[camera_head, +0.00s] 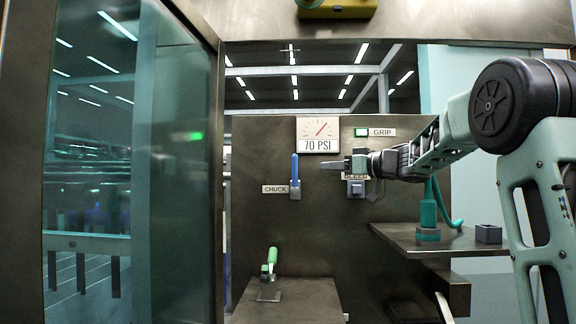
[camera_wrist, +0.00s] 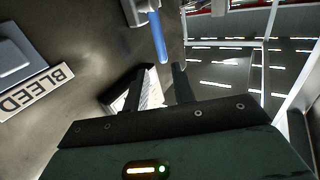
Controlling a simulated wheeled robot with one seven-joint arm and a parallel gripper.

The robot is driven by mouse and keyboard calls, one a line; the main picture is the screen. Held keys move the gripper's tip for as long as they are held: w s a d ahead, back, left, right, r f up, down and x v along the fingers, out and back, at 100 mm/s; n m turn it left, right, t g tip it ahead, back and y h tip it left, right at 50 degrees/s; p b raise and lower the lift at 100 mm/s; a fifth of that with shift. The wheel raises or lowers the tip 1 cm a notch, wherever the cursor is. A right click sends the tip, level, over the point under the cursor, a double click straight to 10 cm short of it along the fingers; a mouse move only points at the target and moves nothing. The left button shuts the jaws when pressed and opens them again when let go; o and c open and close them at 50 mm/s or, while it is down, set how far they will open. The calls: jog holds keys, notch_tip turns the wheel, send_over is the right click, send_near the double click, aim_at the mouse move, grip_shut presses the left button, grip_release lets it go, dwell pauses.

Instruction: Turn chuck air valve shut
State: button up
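The chuck air valve has a blue lever (camera_head: 295,170) on the dark panel, standing upright beside the CHUCK label (camera_head: 275,189). The lever also shows in the wrist view (camera_wrist: 157,38), just beyond my fingertips. My gripper (camera_head: 346,164) is to the right of the lever, pointing left at it, with a clear gap between them. In the wrist view its two dark fingers (camera_wrist: 155,76) are apart with nothing between them. The gauge (camera_head: 319,135) above reads 70 PSI; part of it shows behind the fingers.
A GRIP label (camera_head: 382,132) with a lit green lamp is above my gripper. A BLEED label (camera_wrist: 38,90) and a grey button (camera_head: 356,188) are below it. A shelf (camera_head: 430,243) holds a teal tool (camera_head: 428,215). A green-handled clamp (camera_head: 270,262) stands low; glass (camera_head: 90,180) is left.

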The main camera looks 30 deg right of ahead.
aim_at(295, 174)
jog(key=p+x, duration=0.5)
jog(key=x, duration=1)
grip_shut()
